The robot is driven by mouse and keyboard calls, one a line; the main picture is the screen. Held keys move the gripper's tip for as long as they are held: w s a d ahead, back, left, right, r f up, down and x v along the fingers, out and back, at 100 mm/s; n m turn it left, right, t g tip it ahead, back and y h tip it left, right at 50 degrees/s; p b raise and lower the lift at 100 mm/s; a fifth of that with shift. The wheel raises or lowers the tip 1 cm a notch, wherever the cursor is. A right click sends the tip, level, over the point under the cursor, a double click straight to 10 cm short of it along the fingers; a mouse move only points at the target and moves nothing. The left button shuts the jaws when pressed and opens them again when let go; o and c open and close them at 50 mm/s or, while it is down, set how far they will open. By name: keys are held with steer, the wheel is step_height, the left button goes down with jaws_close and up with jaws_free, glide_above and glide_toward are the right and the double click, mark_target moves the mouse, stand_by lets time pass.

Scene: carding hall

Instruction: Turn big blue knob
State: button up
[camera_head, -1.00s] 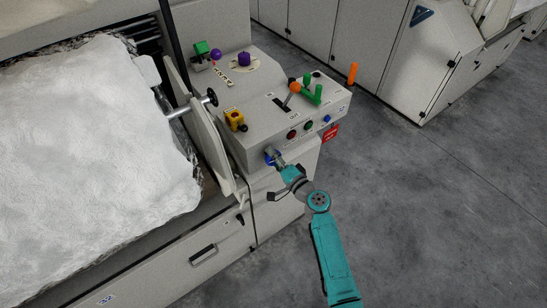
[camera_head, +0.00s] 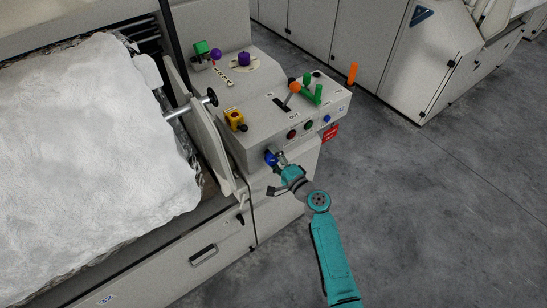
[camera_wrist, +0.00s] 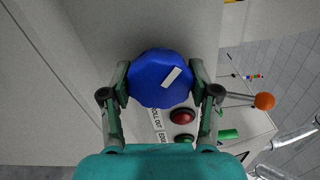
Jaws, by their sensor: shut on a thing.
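The big blue knob (camera_wrist: 160,78) is on the front face of the control box (camera_head: 240,151). In the wrist view it is a round blue disc with a white bar mark, tilted up to the right. My gripper (camera_wrist: 160,84) has one finger on each side of the knob and is shut on it. In the head view the knob (camera_head: 270,159) is partly covered by my gripper (camera_head: 276,159), which reaches it from the lower right.
A red button (camera_wrist: 183,116) and a green button (camera_head: 308,125) sit beside the knob. An orange-ball lever (camera_head: 294,88), green handles (camera_head: 313,95) and a yellow switch box (camera_head: 234,120) stand on top. Floor at right is clear.

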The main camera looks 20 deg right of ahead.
steer(key=o, duration=1.2)
steer(key=shift+c, duration=0.2)
steer(key=shift+s, duration=0.1)
steer(key=v, duration=1.2)
